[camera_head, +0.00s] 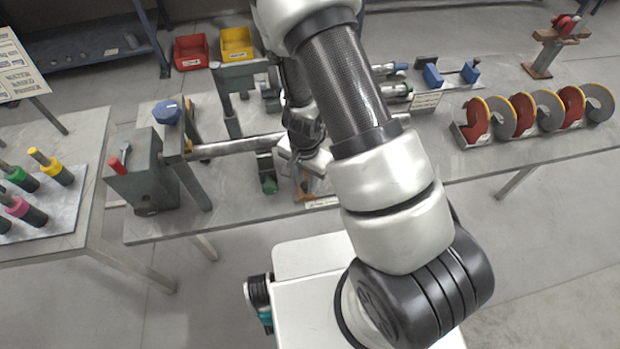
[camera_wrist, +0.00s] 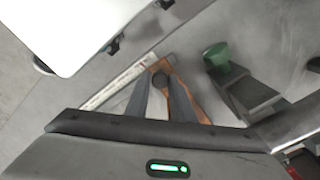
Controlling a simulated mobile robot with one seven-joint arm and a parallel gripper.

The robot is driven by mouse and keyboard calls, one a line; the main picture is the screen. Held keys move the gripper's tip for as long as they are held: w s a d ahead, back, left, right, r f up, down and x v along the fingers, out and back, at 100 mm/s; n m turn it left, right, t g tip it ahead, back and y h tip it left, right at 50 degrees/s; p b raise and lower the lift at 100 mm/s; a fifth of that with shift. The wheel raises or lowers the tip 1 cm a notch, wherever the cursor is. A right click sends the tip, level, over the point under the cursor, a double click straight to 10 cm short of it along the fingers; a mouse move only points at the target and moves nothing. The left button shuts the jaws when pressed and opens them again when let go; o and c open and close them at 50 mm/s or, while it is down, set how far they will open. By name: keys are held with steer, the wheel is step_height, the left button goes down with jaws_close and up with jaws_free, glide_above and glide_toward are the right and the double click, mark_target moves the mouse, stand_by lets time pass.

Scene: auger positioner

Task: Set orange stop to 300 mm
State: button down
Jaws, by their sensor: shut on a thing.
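The orange stop (camera_head: 304,184) stands at the front edge of the bench, below my gripper (camera_head: 306,172), and is mostly hidden by it. In the wrist view the orange stop (camera_wrist: 193,94) shows as an orange bar with a dark round part. My gripper's two dark fingers (camera_wrist: 160,86) reach down on either side of this part and are shut on the stop. A pale printed strip, perhaps the scale (camera_wrist: 118,84), lies along the bench edge beside the stop. Its numbers are too small to read, so I cannot tell the stop's setting.
A green-knobbed block (camera_wrist: 232,80) sits close to the right of the fingers; it also shows in the head view (camera_head: 266,172). A steel shaft (camera_head: 235,146) runs left to a grey block (camera_head: 145,182). Auger flights (camera_head: 535,112) lie on the right. The front bench between is mostly clear.

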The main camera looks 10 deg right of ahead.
steer(key=shift+a, duration=0.4)
steer(key=c, duration=1.5)
jaws_free()
steer(key=shift+c, duration=0.2)
steer(key=shift+d, duration=0.1)
steer(key=shift+r, duration=0.1)
steer(key=shift+r, duration=0.25)
step_height(320, 180, up, 17)
steer(key=p, duration=0.3)
steer(key=shift+f, duration=0.1)
